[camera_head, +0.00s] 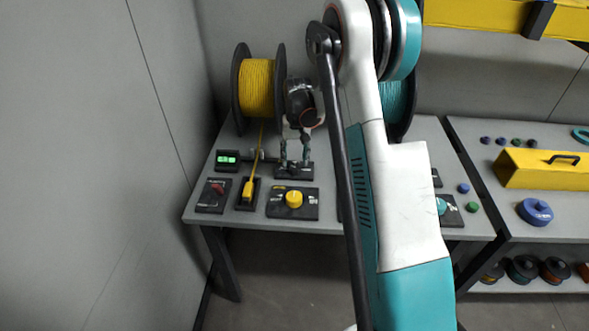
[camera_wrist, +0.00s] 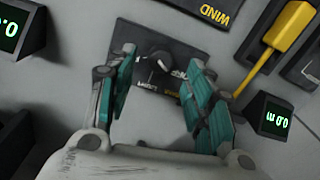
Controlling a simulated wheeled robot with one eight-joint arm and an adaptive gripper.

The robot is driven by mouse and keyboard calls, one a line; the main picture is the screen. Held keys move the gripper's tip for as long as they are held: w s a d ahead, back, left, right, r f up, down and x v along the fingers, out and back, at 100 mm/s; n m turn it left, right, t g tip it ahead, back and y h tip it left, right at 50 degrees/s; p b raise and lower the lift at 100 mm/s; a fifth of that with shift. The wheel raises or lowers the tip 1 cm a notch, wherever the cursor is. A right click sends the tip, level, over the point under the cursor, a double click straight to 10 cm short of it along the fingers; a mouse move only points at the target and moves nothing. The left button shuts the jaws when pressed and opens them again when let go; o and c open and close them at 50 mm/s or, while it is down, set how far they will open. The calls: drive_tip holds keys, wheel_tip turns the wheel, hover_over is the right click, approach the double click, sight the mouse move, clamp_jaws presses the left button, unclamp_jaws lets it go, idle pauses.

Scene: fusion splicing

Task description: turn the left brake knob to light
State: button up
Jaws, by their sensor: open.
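A dark plate with a small black knob (camera_wrist: 159,61) shows in the wrist view between my gripper's fingers. The knob has a pale mark. Lettering is printed beside it, too small and partly covered to read surely. My gripper (camera_wrist: 160,66) is open, with a teal finger on each side of the knob. I cannot tell whether either finger touches it. In the head view my gripper (camera_head: 295,164) points down over the plate (camera_head: 294,174) at the left of the bench, in front of the yellow spool (camera_head: 257,88). The knob itself is hard to make out there.
A yellow lever (camera_head: 250,188) stands left of my gripper, with a green-lit display (camera_head: 228,159) and a red-knobbed panel (camera_head: 215,190) beyond it. A yellow knob (camera_head: 294,199) sits in front. A teal spool (camera_head: 396,102) is partly hidden behind my arm.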

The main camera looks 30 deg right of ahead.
sight(295, 167)
drive_tip(key=shift+f+b, duration=0.55)
drive_tip(key=shift+f, duration=1.75)
drive_tip(key=c, duration=1.1)
